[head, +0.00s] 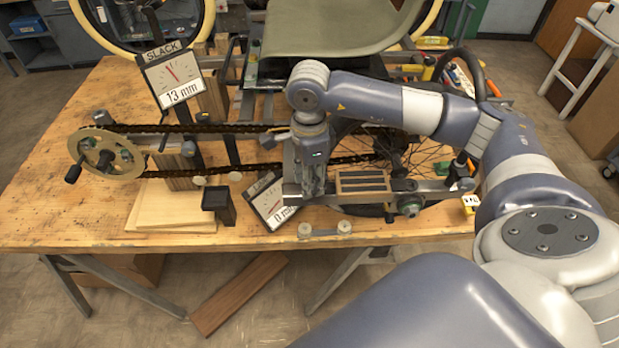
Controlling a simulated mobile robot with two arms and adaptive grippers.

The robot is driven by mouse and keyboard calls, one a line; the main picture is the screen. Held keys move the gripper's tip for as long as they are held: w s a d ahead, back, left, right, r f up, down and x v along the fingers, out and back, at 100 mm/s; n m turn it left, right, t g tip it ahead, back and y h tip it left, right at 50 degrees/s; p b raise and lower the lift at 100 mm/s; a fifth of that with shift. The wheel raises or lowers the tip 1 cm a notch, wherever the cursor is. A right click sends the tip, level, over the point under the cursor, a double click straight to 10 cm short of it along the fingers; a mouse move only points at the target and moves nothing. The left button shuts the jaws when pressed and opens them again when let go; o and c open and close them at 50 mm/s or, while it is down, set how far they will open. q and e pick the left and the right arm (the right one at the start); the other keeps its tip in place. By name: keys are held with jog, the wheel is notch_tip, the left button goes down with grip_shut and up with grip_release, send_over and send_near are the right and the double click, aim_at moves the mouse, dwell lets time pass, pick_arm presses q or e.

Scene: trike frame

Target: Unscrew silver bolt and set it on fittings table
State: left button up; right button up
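The trike frame's chain (235,128) runs from a tan chainring (105,152) at the left to a rear wheel that is partly hidden by my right arm. My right gripper (303,192) points down at the near rail, beside a dark slotted block (362,184); its fingers are too small and dark to show a gap or a grip. A round silver-green fitting (410,205) sits on the rail to its right. I cannot tell which part is the silver bolt. No surface is clearly the fittings table. My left gripper is not in view.
A slack gauge (173,77) reading 13 mm stands on the wooden workbench (50,205). A second gauge (270,203) leans near my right gripper. A black square cup (218,204) and wooden boards (170,207) stand left of it. A white stand (587,55) is far right.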

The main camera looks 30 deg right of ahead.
jog(key=m, duration=0.4)
jog(key=shift+w+m, duration=0.1)
jog(key=shift+m, duration=0.3)
jog(key=m, duration=0.3)
jog(key=c, duration=0.5)
jog(key=shift+c, duration=0.3)
jog(key=n, duration=1.1)
jog(key=shift+s+n, duration=0.2)
jog(key=shift+n, duration=0.2)
jog(key=o, duration=0.6)
jog(key=shift+c, duration=0.2)
